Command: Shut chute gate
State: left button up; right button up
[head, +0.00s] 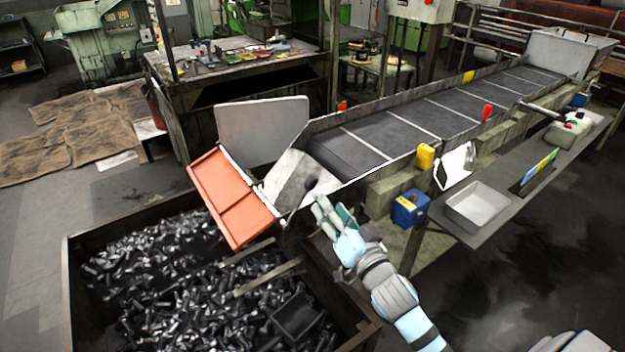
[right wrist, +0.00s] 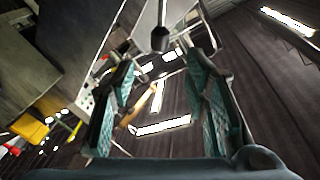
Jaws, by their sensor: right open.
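The orange gate panel (head: 235,198) hangs tilted at the lower end of the metal chute (head: 300,180), out over the bin of bolts. It stands swung away from the chute mouth, which looks open. My right gripper (head: 332,209) is just right of the chute's lower end, apart from the orange panel. In the right wrist view its two teal-padded fingers (right wrist: 160,75) are spread with nothing gripped between them. A dark round-ended rod (right wrist: 160,40) shows beyond the fingertips; I cannot tell what it belongs to. My left gripper is not in view.
A bin (head: 70,290) full of dark bolts lies below the chute. A conveyor (head: 420,115) runs up to the right. A blue box (head: 410,208) and a grey tray (head: 477,206) are right of my arm. A cluttered workbench (head: 240,62) stands behind.

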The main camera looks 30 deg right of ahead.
aim_at(314, 184)
jog(key=w, duration=1.1)
jog(key=shift+w+d, duration=0.25)
jog(key=shift+w, duration=0.1)
jog(key=shift+c, duration=0.6)
grip_shut()
